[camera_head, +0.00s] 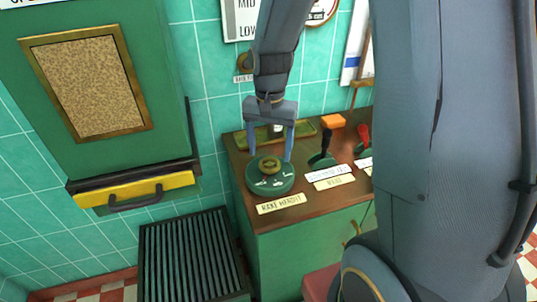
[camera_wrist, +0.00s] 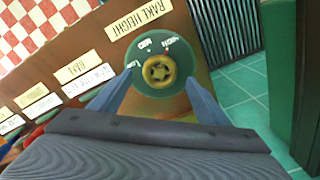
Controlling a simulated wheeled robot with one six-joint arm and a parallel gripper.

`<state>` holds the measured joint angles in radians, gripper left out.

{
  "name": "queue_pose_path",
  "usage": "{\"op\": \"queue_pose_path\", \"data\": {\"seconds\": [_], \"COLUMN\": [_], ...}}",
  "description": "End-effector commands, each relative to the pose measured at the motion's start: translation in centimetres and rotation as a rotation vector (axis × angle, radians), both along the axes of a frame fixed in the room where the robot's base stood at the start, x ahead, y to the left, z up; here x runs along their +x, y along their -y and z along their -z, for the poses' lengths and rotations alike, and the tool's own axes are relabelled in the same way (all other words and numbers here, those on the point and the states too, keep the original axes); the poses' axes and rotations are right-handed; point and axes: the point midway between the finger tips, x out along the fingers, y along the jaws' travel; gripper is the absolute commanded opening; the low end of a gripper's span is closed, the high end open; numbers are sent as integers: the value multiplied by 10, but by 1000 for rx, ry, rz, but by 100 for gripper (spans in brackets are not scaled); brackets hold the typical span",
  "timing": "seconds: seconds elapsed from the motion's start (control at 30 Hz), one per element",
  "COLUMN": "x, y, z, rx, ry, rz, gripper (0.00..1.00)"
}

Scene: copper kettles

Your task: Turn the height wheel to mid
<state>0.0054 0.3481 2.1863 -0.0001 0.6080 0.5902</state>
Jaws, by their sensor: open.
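The height wheel is a round green dial (camera_head: 270,179) with a brass hub, on the left end of a wooden counter top. It also shows in the wrist view (camera_wrist: 157,48), with marks that read Low, Mid and High around its hub. A label reading "RAKE HEIGHT" (camera_head: 281,203) lies in front of it. My gripper (camera_head: 268,157) is open above the wheel, its two fingers spread on either side of the hub. In the wrist view my fingertips (camera_wrist: 158,80) sit near the wheel's edge. I cannot tell whether they touch it.
A green cabinet with a yellow drawer (camera_head: 135,189) and a dark slatted grate (camera_head: 192,255) are at left.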

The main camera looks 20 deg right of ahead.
Motion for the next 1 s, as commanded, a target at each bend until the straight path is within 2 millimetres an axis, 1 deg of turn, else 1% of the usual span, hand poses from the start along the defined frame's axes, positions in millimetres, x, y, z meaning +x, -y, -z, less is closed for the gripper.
{"op": "queue_pose_path", "data": {"seconds": [0.1,0.3,0.4,0.63,0.67,0.7,0.9,1.0], "x": [-1,-1,-1,0,-1,0,0,0], "y": [0,-1,-2,-2,-2,-2,-2,-2], "z": [16,32,36,36,36,36,36,36], "rx": [0,1,1,-1,-1,-1,0,0], "ry": [-4,-1,-1,1,1,1,0,0], "rz": [-1,-3,-4,-6,-6,-6,-6,-7], "gripper": [69,69,69,69,68,61,28,28]}}
